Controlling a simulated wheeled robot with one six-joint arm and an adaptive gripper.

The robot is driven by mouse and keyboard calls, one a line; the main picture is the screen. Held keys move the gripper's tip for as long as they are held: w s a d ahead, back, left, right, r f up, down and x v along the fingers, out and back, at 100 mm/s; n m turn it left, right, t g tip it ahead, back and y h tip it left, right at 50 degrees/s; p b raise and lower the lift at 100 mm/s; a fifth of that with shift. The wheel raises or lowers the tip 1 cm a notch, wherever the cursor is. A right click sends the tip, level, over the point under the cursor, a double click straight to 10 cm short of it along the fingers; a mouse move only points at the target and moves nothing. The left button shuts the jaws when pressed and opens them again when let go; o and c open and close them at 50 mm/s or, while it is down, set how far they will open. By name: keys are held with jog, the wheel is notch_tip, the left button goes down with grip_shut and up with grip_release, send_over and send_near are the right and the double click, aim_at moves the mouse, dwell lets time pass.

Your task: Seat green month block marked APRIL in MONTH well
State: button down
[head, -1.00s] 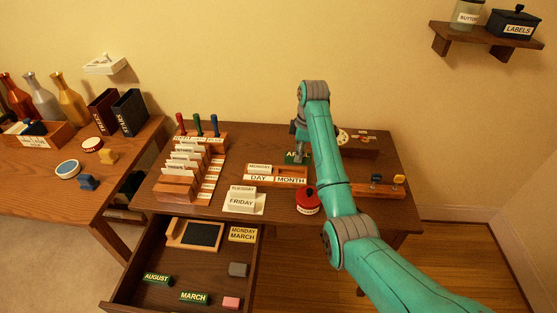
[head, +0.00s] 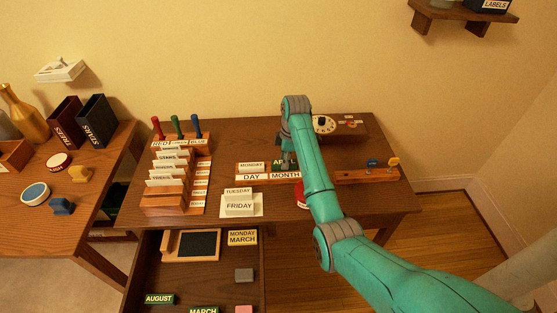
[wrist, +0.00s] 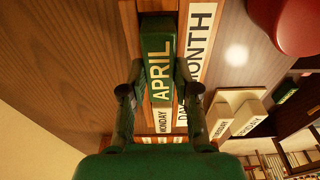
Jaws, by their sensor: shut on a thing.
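The green APRIL block (wrist: 160,55) is between the two fingers of my gripper (wrist: 159,78), its lettering facing the wrist camera. In the head view the block (head: 277,162) is partly hidden by my gripper (head: 288,161). It is at the MONTH side of the wooden DAY/MONTH holder (head: 239,174), right of the white MONDAY block (head: 251,166). In the wrist view the block covers most of the MONTH well, behind the MONTH label (wrist: 199,45). I cannot tell whether its underside is inside the well or just above it.
A red round object (wrist: 290,22) stands close to the holder's MONTH end. White TUESDAY and FRIDAY blocks (head: 239,203) stand in front of the holder. A card rack (head: 178,178) is on the left. The open drawer (head: 205,275) holds AUGUST and MARCH blocks.

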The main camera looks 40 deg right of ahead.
jog(key=shift+f, duration=0.3)
jog(key=shift+f, duration=0.15)
jog(key=c, duration=0.9)
grip_release()
jog(key=shift+o, duration=0.2)
